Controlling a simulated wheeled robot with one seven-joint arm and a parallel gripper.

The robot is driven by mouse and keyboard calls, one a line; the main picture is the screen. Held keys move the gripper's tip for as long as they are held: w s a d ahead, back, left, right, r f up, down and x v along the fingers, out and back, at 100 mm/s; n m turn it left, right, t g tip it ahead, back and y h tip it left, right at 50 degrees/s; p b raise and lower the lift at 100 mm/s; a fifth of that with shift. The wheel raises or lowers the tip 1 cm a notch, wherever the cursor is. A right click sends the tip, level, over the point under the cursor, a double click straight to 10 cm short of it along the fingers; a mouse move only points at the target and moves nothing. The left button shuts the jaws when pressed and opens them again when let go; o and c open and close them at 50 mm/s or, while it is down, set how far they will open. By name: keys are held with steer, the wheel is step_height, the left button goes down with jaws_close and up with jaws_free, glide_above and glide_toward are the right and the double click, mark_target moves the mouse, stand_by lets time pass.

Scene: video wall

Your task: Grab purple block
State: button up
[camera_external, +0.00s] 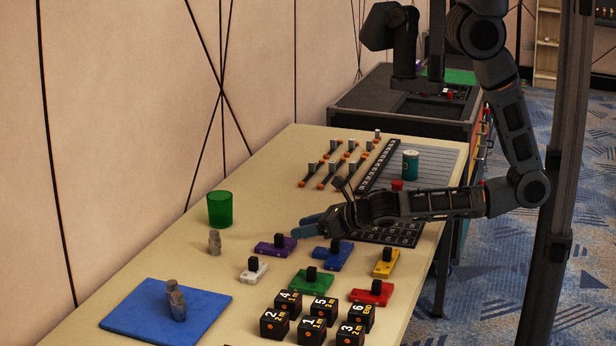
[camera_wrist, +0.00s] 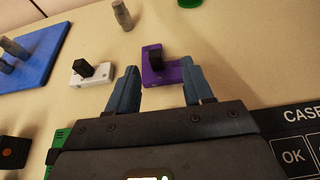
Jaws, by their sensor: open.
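The purple block (camera_external: 270,248) lies on the table and has a black upright knob on top. In the wrist view the purple block (camera_wrist: 164,72) shows just beyond and between my two fingertips. My gripper (camera_external: 318,222) is open and empty, above the table and to the right of the purple block in the external view. In the wrist view its blue fingers (camera_wrist: 158,82) stand apart, with the block's right end close to the right finger. I cannot tell whether they touch.
A white block (camera_external: 253,271), a blue block (camera_external: 335,257), a green block (camera_external: 310,282), a yellow block (camera_external: 386,263) and a red block (camera_external: 368,294) lie around. Several numbered black cubes (camera_external: 310,325) stand in front. A green cup (camera_external: 220,209) and a blue mat (camera_external: 140,318) are left.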

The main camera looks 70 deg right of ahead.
mark_target(279, 235)
steer(key=shift+w+a+f, duration=0.2)
steer(key=shift+w+f, duration=0.05)
steer(key=shift+w, duration=0.15)
steer(key=shift+a+p+x, duration=0.2)
steer(key=shift+p+x, duration=0.1)
steer(key=shift+x, duration=3.15)
steer(key=shift+c, duration=0.5)
steer(key=shift+r, duration=0.1)
jaws_close()
